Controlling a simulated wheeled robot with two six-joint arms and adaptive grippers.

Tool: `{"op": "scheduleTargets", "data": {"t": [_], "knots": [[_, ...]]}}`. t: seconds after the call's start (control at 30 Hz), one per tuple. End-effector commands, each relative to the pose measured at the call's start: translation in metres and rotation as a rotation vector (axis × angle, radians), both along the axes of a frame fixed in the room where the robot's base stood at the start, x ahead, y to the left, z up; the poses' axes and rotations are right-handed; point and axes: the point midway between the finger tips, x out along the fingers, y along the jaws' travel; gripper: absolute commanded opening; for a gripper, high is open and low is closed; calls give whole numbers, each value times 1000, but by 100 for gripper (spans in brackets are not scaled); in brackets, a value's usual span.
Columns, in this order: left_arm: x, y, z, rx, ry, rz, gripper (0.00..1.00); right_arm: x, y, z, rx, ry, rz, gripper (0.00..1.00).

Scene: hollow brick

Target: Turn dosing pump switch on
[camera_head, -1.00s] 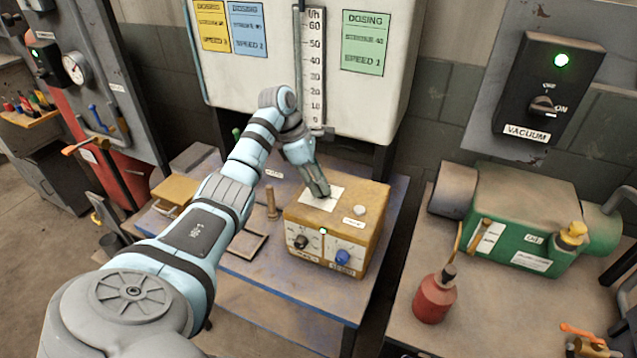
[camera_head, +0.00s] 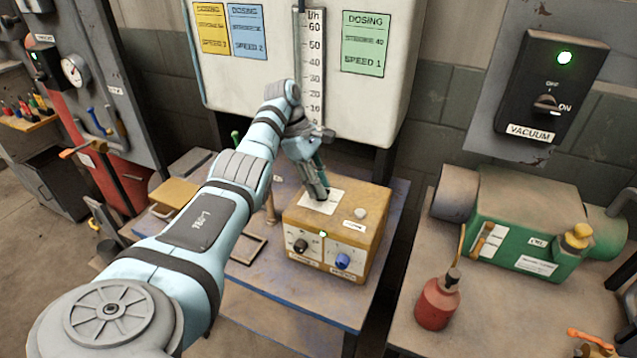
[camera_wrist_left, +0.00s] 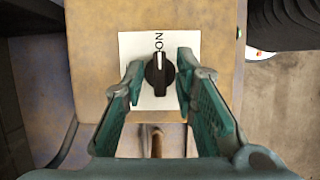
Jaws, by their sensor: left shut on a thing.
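The dosing pump is a yellow box (camera_head: 295,215) on the blue-edged table, with a white plate (camera_head: 310,199) on top. In the left wrist view, a black switch knob (camera_wrist_left: 159,73) sits on that white plate (camera_wrist_left: 128,42), its white line pointing up in the picture beside the letters ON. My left gripper (camera_head: 325,195) reaches down onto the plate and hides the knob in the head view. In the wrist view its teal fingers (camera_wrist_left: 160,80) are on either side of the knob, shut on it. My right gripper is not in view.
The box front has a lit green lamp (camera_head: 323,234), a black dial (camera_head: 301,246) and a blue knob (camera_head: 342,261). A white tank (camera_head: 400,100) with a scale stands behind. A green machine (camera_head: 510,230) and a red oil can (camera_head: 437,300) occupy the right bench.

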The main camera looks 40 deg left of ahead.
Motion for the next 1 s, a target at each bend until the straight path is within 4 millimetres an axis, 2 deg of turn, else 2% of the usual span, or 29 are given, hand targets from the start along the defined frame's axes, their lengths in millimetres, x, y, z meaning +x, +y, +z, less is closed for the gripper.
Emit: {"op": "scheduleTargets", "data": {"t": [0.1, 0.13, 0.17, 0.5, 0.57, 0.8, 1.0], "knots": [[-1, -1, -1, -1, 5, -1, 0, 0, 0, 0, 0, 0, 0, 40], [-1, -1, -1, -1, 5, -1, 29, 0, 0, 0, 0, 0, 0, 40], [-1, -1, -1, -1, 5, -1, 34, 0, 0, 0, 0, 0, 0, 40], [-1, 1, 3, 0, 2, 1, 34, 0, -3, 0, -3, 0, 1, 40], [-1, 4, 11, 0, 0, 2, 34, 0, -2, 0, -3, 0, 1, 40], [-6, 23, 58, -3, -1, 3, 34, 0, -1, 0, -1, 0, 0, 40], [-10, 27, 69, -2, 4, -1, 34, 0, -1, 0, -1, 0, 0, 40]]}}
